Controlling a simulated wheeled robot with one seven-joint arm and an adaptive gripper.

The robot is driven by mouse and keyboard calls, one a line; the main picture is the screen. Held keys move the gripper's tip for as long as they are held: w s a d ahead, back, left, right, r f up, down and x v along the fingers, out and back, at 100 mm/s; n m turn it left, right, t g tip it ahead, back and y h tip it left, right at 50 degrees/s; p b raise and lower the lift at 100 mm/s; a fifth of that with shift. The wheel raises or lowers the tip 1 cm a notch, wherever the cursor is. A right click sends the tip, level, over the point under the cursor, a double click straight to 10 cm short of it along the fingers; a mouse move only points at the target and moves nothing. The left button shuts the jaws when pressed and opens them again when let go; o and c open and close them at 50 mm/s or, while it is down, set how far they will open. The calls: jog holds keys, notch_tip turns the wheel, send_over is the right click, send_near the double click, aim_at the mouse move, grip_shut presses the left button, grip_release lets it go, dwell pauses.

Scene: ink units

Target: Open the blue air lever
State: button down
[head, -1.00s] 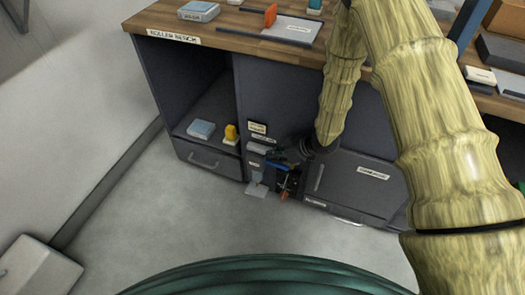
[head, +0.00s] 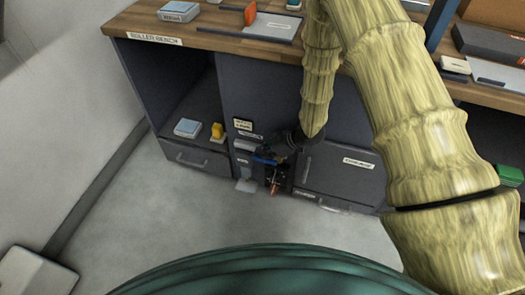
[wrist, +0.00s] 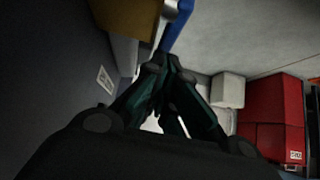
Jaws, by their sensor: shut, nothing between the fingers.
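The blue air lever (head: 264,160) is on the front of the bench, low down, left of the dark cabinet door. In the wrist view the blue lever (wrist: 178,27) runs up and away from just beyond my fingertips. My gripper (head: 274,155) is beside the lever in the head view, small and dark. In the wrist view my gripper (wrist: 166,66) has its fingertips together with nothing between them, close to the lever's near end. I cannot tell whether they touch it. The lever's mount is not clear in either view.
An orange-tipped part (head: 274,187) hangs just below the lever. A grey pedal-like plate (head: 246,185) is at its lower left. A red cabinet (wrist: 275,115) shows at right in the wrist view. Floor in front is clear.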

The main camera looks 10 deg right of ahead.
jog(key=shift+s+d+r, duration=0.15)
jog(key=shift+d+r, duration=0.05)
notch_tip(320, 180, up, 4)
jog(key=p, duration=0.4)
jog(key=shift+r+p, duration=0.25)
jog(key=shift+p, duration=0.1)
jog(key=v, duration=0.9)
jog(key=shift+s+d, duration=0.15)
jog(key=shift+d, duration=0.3)
jog(key=shift+f, duration=0.2)
